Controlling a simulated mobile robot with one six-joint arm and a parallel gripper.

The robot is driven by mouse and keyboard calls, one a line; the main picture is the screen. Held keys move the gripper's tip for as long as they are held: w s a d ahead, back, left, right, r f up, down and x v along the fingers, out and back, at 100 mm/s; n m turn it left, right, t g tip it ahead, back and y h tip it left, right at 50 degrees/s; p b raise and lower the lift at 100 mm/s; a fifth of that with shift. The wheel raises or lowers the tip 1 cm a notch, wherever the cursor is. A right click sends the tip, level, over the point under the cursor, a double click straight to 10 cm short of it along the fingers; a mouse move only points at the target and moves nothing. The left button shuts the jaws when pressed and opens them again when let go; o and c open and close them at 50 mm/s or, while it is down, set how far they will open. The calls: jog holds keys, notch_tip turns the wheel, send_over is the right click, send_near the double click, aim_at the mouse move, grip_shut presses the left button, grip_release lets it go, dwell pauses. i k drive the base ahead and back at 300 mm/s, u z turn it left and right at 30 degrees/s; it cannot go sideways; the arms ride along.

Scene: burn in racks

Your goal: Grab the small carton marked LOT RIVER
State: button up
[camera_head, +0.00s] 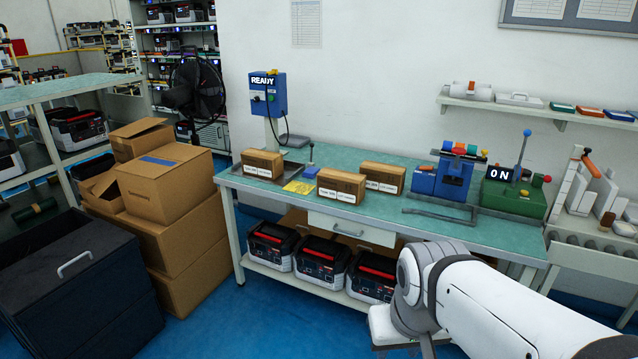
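Three small brown cartons with white labels stand on the green-topped workbench (430,226). The left carton (262,158) sits on a grey tray at the back left. The middle carton (341,181) is nearer the front edge. The right carton (383,173) stands just behind and right of the middle one. The label print is too small to read, so I cannot tell which is marked LOT RIVER. My white arm reaches in from the lower right, in front of the bench and apart from the cartons. The fingers of my gripper do not show.
A blue READY box (267,95) stands at the back left of the bench. A blue device (445,178) and a green ON machine (512,193) stand to the right. Large cardboard boxes (165,184) and a black bin (80,285) fill the left floor. Black-and-red units (322,259) sit below.

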aim_at(267, 165)
jog(key=u, duration=0.05)
jog(key=i, duration=0.9)
jog(key=z, duration=0.05)
